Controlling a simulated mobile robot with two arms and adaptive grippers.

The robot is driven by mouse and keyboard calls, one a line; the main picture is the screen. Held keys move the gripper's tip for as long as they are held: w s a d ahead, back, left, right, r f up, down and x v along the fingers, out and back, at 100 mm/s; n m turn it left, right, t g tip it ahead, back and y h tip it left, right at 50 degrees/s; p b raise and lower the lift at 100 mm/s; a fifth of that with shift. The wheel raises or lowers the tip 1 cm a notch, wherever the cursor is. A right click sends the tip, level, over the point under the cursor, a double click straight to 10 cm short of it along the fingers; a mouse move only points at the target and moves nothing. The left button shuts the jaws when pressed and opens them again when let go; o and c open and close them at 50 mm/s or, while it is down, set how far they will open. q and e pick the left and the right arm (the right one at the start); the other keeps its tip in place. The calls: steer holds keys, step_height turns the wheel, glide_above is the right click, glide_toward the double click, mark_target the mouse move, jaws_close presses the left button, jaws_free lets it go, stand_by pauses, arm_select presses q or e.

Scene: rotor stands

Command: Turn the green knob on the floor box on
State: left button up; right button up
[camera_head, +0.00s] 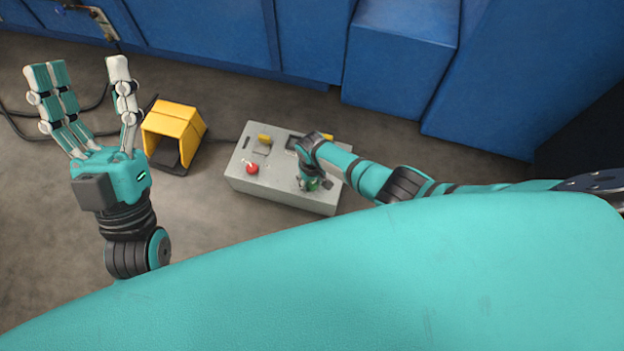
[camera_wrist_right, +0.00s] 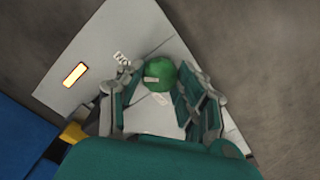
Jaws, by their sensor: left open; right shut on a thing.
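The grey floor box (camera_head: 273,190) stands on the floor at the middle of the head view; its pale top also shows in the right wrist view (camera_wrist_right: 110,45). The green knob (camera_wrist_right: 160,73) sits on the box top, between the fingers of my right gripper (camera_wrist_right: 158,88). In the head view, my right gripper (camera_head: 314,180) reaches down onto the right part of the box. It is shut on the green knob and hides most of it there. White markings lie beside the knob. My left gripper (camera_head: 90,92) is open and empty, raised at the left, away from the box.
A red button (camera_head: 252,168) and a yellow part (camera_head: 264,139) are on the box top. A lit rectangle (camera_wrist_right: 75,75) shows on the box. A yellow pedal housing (camera_head: 172,133) stands left of the box. Blue cabinets (camera_head: 400,60) line the back. Dark cables lie at left.

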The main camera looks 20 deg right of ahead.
mark_target(312, 183)
arm_select(q)
steer(key=shift+w+d+f+g, duration=0.1)
steer(key=shift+w+f+g, duration=0.3)
steer(key=shift+w+g, duration=0.15)
arm_select(e)
steer(key=shift+m, duration=0.4)
steer(key=o, duration=1.1)
steer(key=shift+o, duration=0.2)
steer(key=shift+r, duration=0.15)
step_height(312, 183, up, 12)
